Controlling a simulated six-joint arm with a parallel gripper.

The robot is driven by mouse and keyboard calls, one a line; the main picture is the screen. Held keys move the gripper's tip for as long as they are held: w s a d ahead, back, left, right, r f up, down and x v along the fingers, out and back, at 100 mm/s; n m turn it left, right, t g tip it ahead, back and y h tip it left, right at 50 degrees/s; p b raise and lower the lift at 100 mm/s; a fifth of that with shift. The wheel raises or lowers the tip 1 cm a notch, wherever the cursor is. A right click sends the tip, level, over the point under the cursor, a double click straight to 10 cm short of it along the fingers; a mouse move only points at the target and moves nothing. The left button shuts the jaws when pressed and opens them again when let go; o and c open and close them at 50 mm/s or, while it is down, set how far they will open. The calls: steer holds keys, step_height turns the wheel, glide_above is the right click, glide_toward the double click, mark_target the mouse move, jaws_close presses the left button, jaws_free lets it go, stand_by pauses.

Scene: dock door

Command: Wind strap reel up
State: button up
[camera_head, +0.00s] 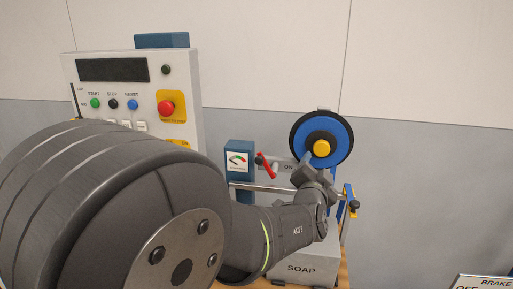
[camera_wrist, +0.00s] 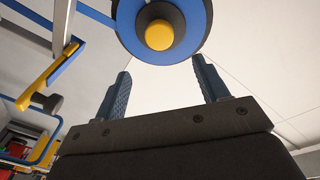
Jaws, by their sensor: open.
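The strap reel (camera_head: 299,131) is a blue disc with a black rim and a dark hub, mounted upright at the right. A yellow knob (camera_head: 321,148) sits on the hub. In the wrist view the blue reel (camera_wrist: 127,22) and its yellow knob (camera_wrist: 159,34) are at the top, beyond my fingertips. My gripper (camera_wrist: 161,65) is open and empty, with its two blue-grey fingers spread on either side below the knob. In the head view my gripper is just below the reel, and my arm hides the reel's lower support.
A control panel (camera_head: 185,75) with buttons and a red emergency stop stands at the left. A grey box marked SOAP (camera_head: 300,269) is below. A yellow-handled part (camera_head: 349,207) stands close at right.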

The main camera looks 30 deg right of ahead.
mark_target(322, 149)
steer(key=x, duration=1.1)
steer(key=shift+w+d, duration=0.25)
steer(key=shift+d, duration=0.05)
steer(key=shift+c, duration=0.2)
steer(key=c, duration=1.3)
